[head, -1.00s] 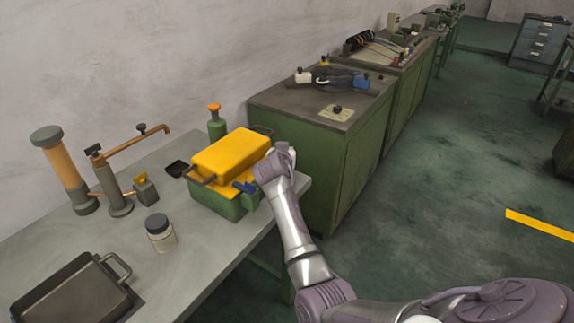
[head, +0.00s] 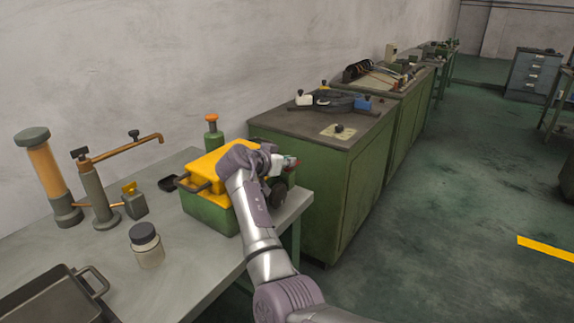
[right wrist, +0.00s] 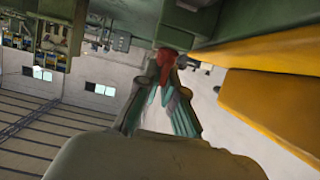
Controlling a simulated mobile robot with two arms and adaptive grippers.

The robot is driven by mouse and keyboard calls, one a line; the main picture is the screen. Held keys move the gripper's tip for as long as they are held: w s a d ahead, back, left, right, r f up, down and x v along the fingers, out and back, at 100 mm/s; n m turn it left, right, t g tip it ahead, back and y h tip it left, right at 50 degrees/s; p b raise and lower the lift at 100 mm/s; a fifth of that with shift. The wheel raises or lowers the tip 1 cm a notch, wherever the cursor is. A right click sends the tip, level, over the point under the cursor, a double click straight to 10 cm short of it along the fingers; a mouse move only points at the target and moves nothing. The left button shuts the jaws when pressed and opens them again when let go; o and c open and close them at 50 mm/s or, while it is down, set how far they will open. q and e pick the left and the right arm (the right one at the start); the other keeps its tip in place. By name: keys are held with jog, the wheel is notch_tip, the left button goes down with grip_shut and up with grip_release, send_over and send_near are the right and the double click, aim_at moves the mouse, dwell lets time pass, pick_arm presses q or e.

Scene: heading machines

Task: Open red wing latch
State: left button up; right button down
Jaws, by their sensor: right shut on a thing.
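The red wing latch (head: 292,160) shows as a small red bit at the far right side of a green box (head: 208,212) with a yellow lid (head: 207,163). In the right wrist view the red latch (right wrist: 166,57) sits at the tips of my right gripper (right wrist: 167,72), whose fingers are closed on it. In the head view my right gripper (head: 284,166) is beside the box's right end, and my arm hides much of the lid and front. My left gripper is not in view.
The box stands on a grey table (head: 185,265) near its right edge. A jar (head: 147,247), a dark tray (head: 50,300) and an orange-and-grey cylinder (head: 50,180) stand to the left. A green cabinet (head: 310,185) stands close behind on the right.

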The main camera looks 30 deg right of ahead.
jog(key=c, duration=1.3)
grip_release()
notch_tip(320, 180, up, 10)
jog(key=shift+f, duration=0.1)
